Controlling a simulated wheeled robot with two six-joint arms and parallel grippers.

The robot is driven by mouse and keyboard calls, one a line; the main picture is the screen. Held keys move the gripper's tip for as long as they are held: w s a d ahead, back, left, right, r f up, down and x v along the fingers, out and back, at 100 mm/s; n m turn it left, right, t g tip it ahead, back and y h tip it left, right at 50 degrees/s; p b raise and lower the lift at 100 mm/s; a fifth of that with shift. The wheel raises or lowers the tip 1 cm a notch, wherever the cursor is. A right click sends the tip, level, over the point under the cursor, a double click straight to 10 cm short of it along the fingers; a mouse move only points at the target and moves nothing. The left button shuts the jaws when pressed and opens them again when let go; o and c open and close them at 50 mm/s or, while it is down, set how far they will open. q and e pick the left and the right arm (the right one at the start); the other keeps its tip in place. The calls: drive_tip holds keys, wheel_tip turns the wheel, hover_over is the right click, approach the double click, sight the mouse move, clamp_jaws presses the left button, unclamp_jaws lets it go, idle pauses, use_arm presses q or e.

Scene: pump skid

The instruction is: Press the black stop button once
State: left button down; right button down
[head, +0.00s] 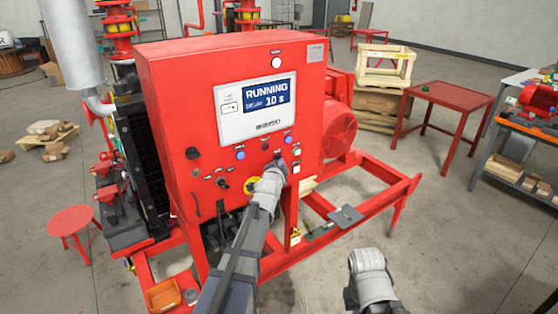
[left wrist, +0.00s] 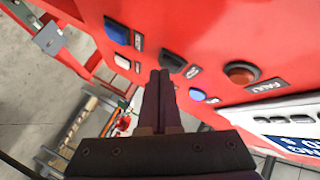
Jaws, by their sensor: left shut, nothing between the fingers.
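The red pump control cabinet (head: 180,100) stands ahead, with a screen (head: 268,96) reading RUNNING. In the left wrist view a black button (left wrist: 172,62) with a small label sits on the red panel; the label is too blurred to read. My left gripper (head: 280,160) is shut and empty, reaching up to the lower right of the panel. In the left wrist view its fingertips (left wrist: 160,75) appear beside the black button. I cannot tell whether they touch it. In the head view the gripper partly covers this area. My right gripper is out of view.
Near the fingertips are blue buttons (left wrist: 116,30), a white button (left wrist: 122,61) and a red lamp labelled FAULT (left wrist: 240,72). A yellow-ringed control (head: 250,187) sits below. The red skid frame (head: 375,200) extends right. A red table (head: 450,95) stands farther right.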

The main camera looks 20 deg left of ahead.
use_arm(q)
drive_tip(key=shift+w+a, duration=0.15)
drive_tip(key=shift+a, duration=0.05)
drive_tip(key=shift+d, duration=0.1)
idle(0.5)
drive_tip(key=shift+s+d, duration=0.55)
drive_tip(key=shift+d, duration=0.1)
drive_tip(key=shift+s+d, duration=0.8)
drive_tip(key=shift+d, duration=0.15)
drive_tip(key=shift+s+d, duration=0.75)
drive_tip(key=shift+d, duration=0.2)
